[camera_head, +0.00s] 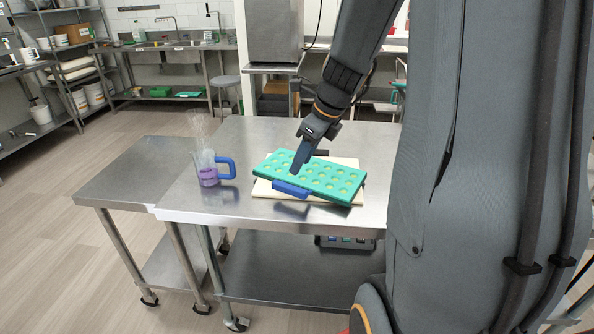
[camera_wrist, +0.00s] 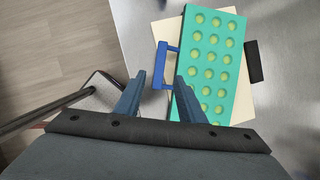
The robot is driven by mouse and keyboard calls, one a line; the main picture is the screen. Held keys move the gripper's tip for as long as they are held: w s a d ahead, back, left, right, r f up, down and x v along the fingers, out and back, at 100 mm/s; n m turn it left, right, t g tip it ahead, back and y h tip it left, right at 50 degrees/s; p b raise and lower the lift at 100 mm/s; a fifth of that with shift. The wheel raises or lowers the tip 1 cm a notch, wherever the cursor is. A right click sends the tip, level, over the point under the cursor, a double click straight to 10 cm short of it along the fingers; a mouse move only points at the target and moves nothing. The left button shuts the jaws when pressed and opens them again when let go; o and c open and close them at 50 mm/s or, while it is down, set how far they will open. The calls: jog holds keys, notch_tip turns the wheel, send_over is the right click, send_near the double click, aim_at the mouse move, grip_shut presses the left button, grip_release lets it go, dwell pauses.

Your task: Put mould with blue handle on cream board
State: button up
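The teal mould (camera_head: 335,182) with several round cavities lies over the cream board (camera_head: 262,189), turned at an angle to it, with a corner past the board's edge. The mould also shows in the wrist view (camera_wrist: 212,60). Its blue handle (camera_head: 291,188) faces the front in the head view, and in the wrist view the handle (camera_wrist: 160,66) shows just beyond my fingertips. My gripper (camera_head: 297,168) is above the mould near the handle. In the wrist view my gripper (camera_wrist: 161,78) has its fingers apart, with nothing clasped. Whether the mould lies fully flat is hard to tell.
A clear jug (camera_head: 208,176) with purple contents and a blue handle stands left on the steel table (camera_head: 230,204). A dark bar (camera_head: 318,153) shows behind the mould. A lower side table (camera_head: 125,178) adjoins at left. Table space between jug and board is clear.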

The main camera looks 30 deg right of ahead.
jog(key=s+a+f+n+g, duration=0.1)
jog(key=s+a+n, duration=0.3)
jog(key=n, duration=0.5)
jog(key=s+a+f+n+g+h, duration=0.1)
jog(key=s+a+f+n, duration=0.2)
jog(key=n, duration=0.7)
jog(key=s+a+f+n+h, duration=0.1)
jog(key=s+a+f+n, duration=0.1)
jog(key=s+a+n, duration=0.4)
jog(key=s+n, duration=0.1)
jog(key=n, duration=0.3)
jog(key=shift+s+g, duration=0.15)
jog(key=shift+g, duration=0.25)
